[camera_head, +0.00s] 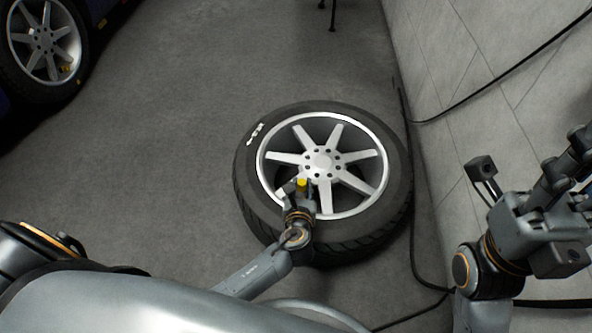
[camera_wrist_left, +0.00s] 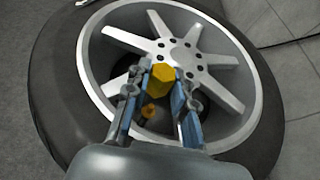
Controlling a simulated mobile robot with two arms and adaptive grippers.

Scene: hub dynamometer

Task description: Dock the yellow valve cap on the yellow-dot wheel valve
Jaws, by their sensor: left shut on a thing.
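The yellow valve cap (camera_head: 302,183) is between the fingertips of my left gripper (camera_head: 301,190), which is shut on it. In the left wrist view the cap (camera_wrist_left: 162,75) sits between the two blue-padded fingers (camera_wrist_left: 158,100), over the silver wheel near its hub. A small orange-yellow piece (camera_wrist_left: 150,111) shows below the cap, between the fingers; I cannot tell whether it is a valve. A small yellow spot (camera_head: 65,68) shows on the upright wheel (camera_head: 44,42) at the upper left. My right gripper (camera_head: 530,170) is at the right, its fingers apart and empty, away from the wheels.
A wheel with a black tyre (camera_head: 385,220) lies flat on the grey floor (camera_head: 170,150) below my left gripper. A tiled wall (camera_head: 440,60) and black cables (camera_head: 480,88) are at the right. The floor to the left is clear.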

